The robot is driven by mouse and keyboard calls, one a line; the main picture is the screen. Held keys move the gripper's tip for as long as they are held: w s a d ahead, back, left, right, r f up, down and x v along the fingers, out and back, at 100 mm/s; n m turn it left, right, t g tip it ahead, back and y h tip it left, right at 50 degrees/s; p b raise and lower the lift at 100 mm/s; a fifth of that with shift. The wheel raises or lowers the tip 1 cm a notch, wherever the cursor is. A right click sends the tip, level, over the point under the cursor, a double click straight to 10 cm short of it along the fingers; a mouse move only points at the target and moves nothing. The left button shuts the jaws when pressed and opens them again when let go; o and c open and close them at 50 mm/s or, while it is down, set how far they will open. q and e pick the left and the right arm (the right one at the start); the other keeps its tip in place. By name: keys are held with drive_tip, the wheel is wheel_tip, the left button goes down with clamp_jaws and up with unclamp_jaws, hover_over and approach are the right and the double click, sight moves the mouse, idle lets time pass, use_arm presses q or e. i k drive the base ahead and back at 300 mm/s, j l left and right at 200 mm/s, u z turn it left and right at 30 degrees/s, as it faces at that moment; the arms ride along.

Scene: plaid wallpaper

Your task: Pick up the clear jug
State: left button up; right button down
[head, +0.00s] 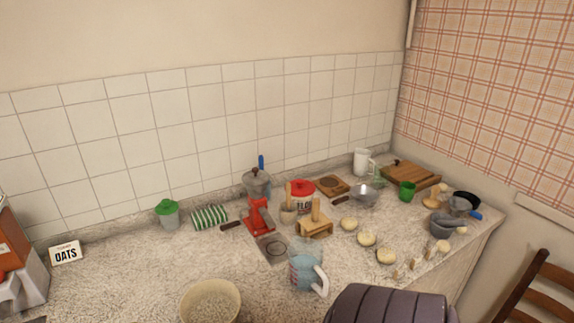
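A clear jug (304,268) with a bluish tint and a pale handle on its right side stands upright on the speckled counter (130,285), near the front middle. Its handle turns toward the lower right. A second, whitish jug (361,161) stands at the back against the tiled wall. Neither of my grippers is in view, so I cannot see whether they are open or shut.
A pale bowl (211,302) is left of the clear jug. A dark ribbed shape (388,305) lies close at its lower right; I cannot tell what it is. Behind are a wooden stand (313,226), a red tool (259,217) and dough rounds (366,239). The counter's left middle is clear.

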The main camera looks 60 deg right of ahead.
sight(306, 256)
drive_tip(key=z, duration=2.1)
